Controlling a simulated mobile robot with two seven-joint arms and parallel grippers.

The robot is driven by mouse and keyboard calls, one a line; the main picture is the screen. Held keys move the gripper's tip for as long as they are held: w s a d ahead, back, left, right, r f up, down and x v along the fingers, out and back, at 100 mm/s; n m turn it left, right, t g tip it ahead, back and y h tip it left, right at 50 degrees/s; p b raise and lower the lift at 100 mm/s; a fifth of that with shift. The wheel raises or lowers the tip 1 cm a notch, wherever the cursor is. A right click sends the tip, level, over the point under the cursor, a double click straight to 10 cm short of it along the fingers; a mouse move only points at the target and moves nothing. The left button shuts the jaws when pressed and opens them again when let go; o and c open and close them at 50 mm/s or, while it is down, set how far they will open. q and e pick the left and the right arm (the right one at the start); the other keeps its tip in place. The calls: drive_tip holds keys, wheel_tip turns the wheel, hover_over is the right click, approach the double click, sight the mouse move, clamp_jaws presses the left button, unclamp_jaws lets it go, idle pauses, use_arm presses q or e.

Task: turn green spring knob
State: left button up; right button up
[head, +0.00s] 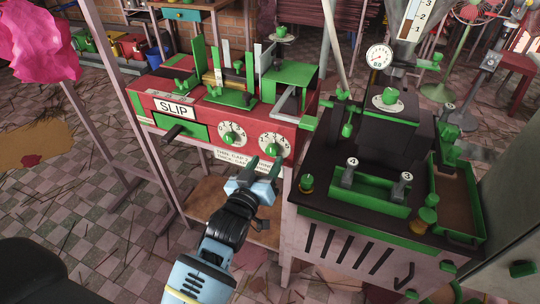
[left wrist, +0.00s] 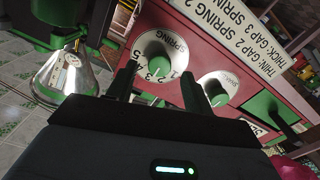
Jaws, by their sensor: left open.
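The green spring knob (head: 275,147) sits on the right-hand white numbered dial on the front of the red machine. In the left wrist view, the knob (left wrist: 159,69) is on a dial marked SPRING, numbered 1 to 5. My left gripper (head: 266,164) is open and empty, just in front of and below this dial. In the left wrist view, its fingers (left wrist: 157,86) stand on either side of the knob's lower part in the picture. I cannot tell whether they touch it. My right gripper is not in view.
A second dial with a green knob (head: 231,138) is close on the left. A gap and spring label (head: 240,158) lies below the dials. A dark-topped bench (head: 330,195) with green parts stands close on the right.

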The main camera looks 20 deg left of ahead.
sight(271, 153)
use_arm(q)
drive_tip(key=shift+w, duration=1.85)
drive_tip(key=shift+c, duration=0.2)
drive_tip(key=c, duration=0.9)
